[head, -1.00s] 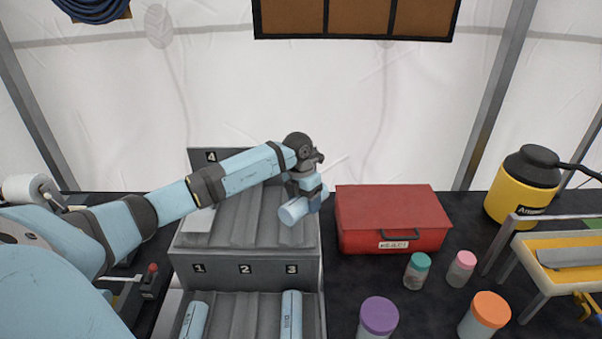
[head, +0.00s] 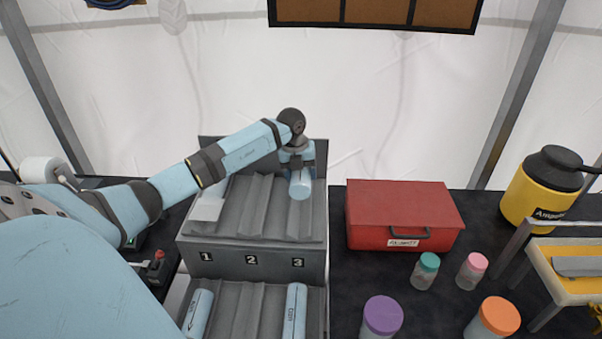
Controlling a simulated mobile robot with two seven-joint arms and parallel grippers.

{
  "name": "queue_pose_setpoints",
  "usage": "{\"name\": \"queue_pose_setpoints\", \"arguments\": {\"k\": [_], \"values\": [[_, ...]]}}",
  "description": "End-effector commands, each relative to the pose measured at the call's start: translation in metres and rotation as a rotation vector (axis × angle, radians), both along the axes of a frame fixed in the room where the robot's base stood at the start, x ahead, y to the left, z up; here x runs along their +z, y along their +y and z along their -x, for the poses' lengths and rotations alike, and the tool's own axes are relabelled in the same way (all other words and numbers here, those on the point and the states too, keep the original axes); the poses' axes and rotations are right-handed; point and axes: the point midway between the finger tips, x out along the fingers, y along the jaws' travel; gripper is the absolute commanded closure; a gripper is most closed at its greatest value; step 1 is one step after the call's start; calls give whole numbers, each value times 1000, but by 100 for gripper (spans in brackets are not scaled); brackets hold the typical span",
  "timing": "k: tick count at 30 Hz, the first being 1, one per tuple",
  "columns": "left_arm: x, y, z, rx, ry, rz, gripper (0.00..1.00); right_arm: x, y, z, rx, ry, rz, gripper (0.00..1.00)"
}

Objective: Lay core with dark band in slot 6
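A stepped grey rack (head: 262,268) stands on the dark table, with labels 1, 2 and 3 on its middle face. My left gripper (head: 298,166) appears shut on a light blue core (head: 300,186) at the right-hand groove of the upper tier. The core points along the groove. I cannot tell whether it touches the groove, and no dark band shows on its visible end. The upper tier's labels are hidden behind my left arm.
Light blue cores lie in lower slot 1 (head: 198,313) and slot 3 (head: 295,311); slot 2 looks empty. A pale piece (head: 209,206) lies at the upper tier's left. A red box (head: 402,215) and lidded jars (head: 382,317) stand right of the rack.

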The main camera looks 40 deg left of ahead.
Motion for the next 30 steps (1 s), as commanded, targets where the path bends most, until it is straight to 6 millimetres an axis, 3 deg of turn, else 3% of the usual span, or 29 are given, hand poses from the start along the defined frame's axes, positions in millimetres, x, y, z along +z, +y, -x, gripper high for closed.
{"name": "queue_pose_setpoints", "arguments": {"k": [21,30], "values": [[-58,0,0,0,-1,1,74,-32,7,-2,14,1,-9,62],[-74,0,0,-1,-2,0,74,-41,8,-2,18,2,-11,62]]}}
